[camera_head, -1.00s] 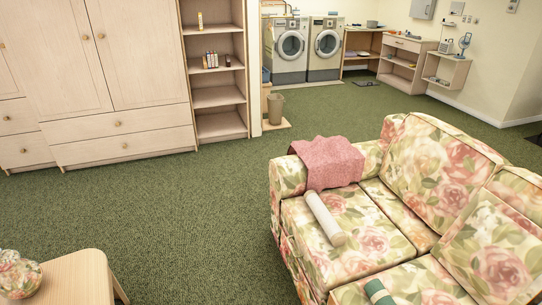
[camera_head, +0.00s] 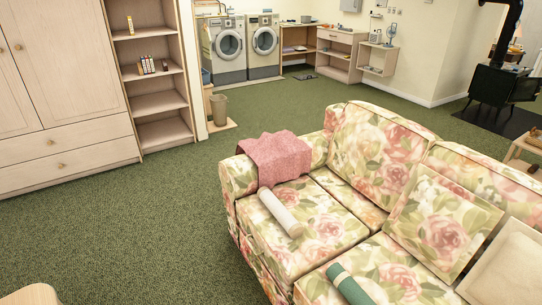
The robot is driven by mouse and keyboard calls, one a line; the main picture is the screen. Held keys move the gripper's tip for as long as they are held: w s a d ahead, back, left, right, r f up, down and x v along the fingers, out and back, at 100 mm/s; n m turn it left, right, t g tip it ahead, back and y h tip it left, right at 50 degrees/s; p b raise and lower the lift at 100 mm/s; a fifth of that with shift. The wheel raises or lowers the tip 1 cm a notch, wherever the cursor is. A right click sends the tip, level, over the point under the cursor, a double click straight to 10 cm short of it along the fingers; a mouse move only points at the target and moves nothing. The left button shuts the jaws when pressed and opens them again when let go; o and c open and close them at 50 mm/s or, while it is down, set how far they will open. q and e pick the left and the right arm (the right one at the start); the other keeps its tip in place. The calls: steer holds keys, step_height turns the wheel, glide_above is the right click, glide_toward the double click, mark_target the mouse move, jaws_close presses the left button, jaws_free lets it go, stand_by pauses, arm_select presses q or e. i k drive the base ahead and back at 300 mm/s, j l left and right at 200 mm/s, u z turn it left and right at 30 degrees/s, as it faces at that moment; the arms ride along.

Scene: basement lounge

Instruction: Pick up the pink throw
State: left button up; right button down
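The pink throw (camera_head: 277,157) lies draped over the left arm of the floral sofa (camera_head: 385,150), with its front edge hanging onto the seat side. A white roll (camera_head: 281,213) lies on the seat cushion just in front of the throw. Neither of my grippers shows in the head view.
A green roll (camera_head: 348,284) lies on the nearer seat cushion. Open green carpet (camera_head: 140,225) lies left of the sofa. A pale wooden table (camera_head: 30,296) shows at the bottom left corner. Wardrobe and shelves (camera_head: 155,80) stand at the back left; a black stove (camera_head: 500,85) stands at the right.

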mark_target(280, 156)
steer(key=i+j+z, duration=0.1)
steer(key=z, duration=0.35)
steer(key=i+j+z, duration=0.1)
steer(key=z, duration=0.35)
steer(key=i+j+z, duration=0.25)
steer(key=j, duration=0.35)
steer(key=j+z, duration=0.25)
steer(key=j, duration=0.4)
steer(key=i+j+z, duration=0.15)
steer(key=j+z, duration=0.15)
steer(key=j, duration=0.35)
